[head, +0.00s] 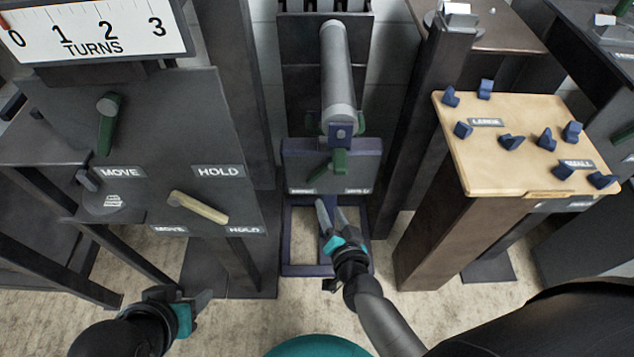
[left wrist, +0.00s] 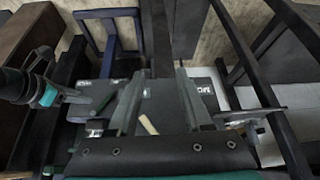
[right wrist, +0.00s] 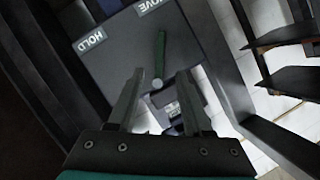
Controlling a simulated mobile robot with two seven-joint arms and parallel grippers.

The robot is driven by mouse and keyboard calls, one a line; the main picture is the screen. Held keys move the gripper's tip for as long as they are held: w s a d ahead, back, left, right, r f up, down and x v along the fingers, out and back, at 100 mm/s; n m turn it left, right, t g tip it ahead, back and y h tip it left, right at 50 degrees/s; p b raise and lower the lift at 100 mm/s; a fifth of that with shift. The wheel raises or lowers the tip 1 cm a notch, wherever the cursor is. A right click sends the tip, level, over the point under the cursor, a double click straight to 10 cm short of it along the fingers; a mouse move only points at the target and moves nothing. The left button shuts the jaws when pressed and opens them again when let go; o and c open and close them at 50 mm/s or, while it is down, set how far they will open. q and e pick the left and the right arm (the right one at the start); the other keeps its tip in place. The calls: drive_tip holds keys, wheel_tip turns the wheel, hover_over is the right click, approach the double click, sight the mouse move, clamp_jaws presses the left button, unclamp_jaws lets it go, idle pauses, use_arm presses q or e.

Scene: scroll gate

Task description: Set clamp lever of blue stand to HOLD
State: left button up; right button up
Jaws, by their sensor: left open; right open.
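The blue stand (head: 286,240) is in the middle of the head view, with a dark plate (head: 295,155) on its front. Its green clamp lever (head: 320,174) slants down to the left label; those labels are too small to read there. In the right wrist view the green lever (right wrist: 160,50) points toward MOVE (right wrist: 155,5), with HOLD (right wrist: 90,40) to the left. My right gripper (head: 333,206) is open and empty just below the plate, apart from the lever as far as I can tell. My left gripper (head: 200,298) is open and empty, low at the left.
A larger grey panel (head: 170,130) at left has its own green lever (head: 108,125), a cream lever (head: 198,207) and MOVE and HOLD labels. A wooden-topped pedestal (head: 510,165) with blue pieces stands at right. A grey roller (head: 337,75) is above the blue stand's plate.

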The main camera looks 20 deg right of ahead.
sight(316, 178)
drive_tip(key=shift+b+x, duration=2.25)
drive_tip(key=shift+x, duration=2.6)
drive_tip(key=shift+b+x, duration=0.35)
drive_tip(key=shift+x, duration=0.4)
use_arm(q)
drive_tip(key=w+d+r+t+h, duration=0.2)
drive_tip(key=w+d+t+h, duration=0.2)
drive_tip(key=d+t, duration=0.6)
drive_tip(key=shift+r+h, duration=0.25)
drive_tip(key=shift+h, duration=0.25)
use_arm(e)
drive_tip(key=shift+w+f, duration=0.2)
drive_tip(key=shift+w, duration=0.2)
clamp_jaws()
